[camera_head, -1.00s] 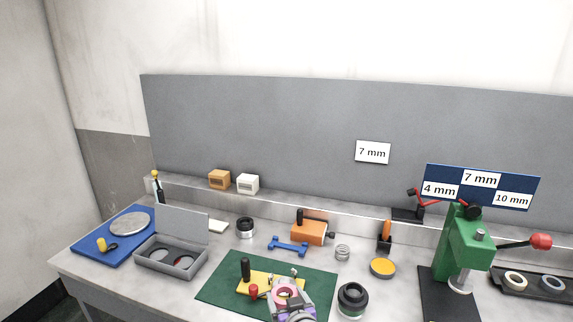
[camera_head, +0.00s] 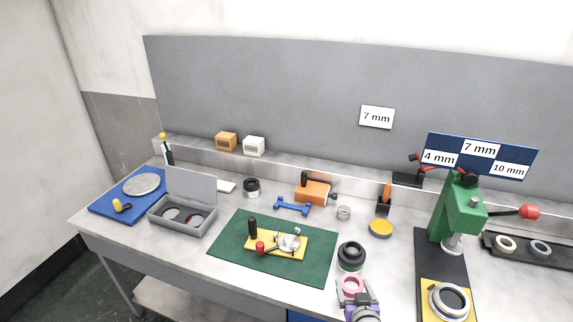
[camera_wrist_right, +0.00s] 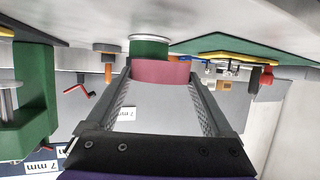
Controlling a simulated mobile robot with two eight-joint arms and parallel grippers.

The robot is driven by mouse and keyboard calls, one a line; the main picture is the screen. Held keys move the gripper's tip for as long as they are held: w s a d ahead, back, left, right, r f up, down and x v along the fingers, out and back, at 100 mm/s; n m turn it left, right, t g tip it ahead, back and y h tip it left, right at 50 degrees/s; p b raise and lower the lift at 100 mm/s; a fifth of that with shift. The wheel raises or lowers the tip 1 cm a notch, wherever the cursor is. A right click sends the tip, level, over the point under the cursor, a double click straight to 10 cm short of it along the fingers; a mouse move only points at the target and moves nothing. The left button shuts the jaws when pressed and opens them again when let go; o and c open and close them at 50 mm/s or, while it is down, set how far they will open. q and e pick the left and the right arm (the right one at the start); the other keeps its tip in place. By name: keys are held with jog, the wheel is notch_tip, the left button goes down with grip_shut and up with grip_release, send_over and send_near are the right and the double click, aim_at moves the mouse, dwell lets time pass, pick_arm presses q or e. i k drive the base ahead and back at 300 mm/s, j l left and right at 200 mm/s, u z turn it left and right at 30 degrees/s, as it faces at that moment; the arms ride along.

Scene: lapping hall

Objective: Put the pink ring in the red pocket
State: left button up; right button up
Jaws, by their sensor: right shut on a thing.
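The pink ring (camera_head: 352,277) is held between the fingertips of my right gripper (camera_head: 352,290), which has grey fingers and a purple body. They are near the bench's front edge, right of the green mat. In the right wrist view the pink ring (camera_wrist_right: 162,72) sits between both fingers (camera_wrist_right: 162,80). An open grey case (camera_head: 183,232) stands at the left of the bench, with two round pockets. The right one shows a red edge (camera_head: 196,219); its inside is too small to make out. The case is far left of my right gripper. My left gripper is not in view.
The green mat (camera_head: 228,256) carries a yellow fixture (camera_head: 262,240) with black and red knobs, between gripper and case. A black-green round part (camera_head: 351,256) stands just behind the ring. The green press (camera_head: 460,215) is at right.

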aim_at(171, 215)
jog(key=i+j, duration=0.1)
jog(key=j, duration=0.5)
jog(key=i+j, duration=0.15)
jog(key=j, duration=0.45)
jog(key=i+j+z, duration=0.1)
jog(key=j, duration=0.5)
jog(key=i+j, duration=0.1)
jog(key=j, duration=0.45)
jog(key=i+j, duration=0.1)
jog(key=j, duration=0.5)
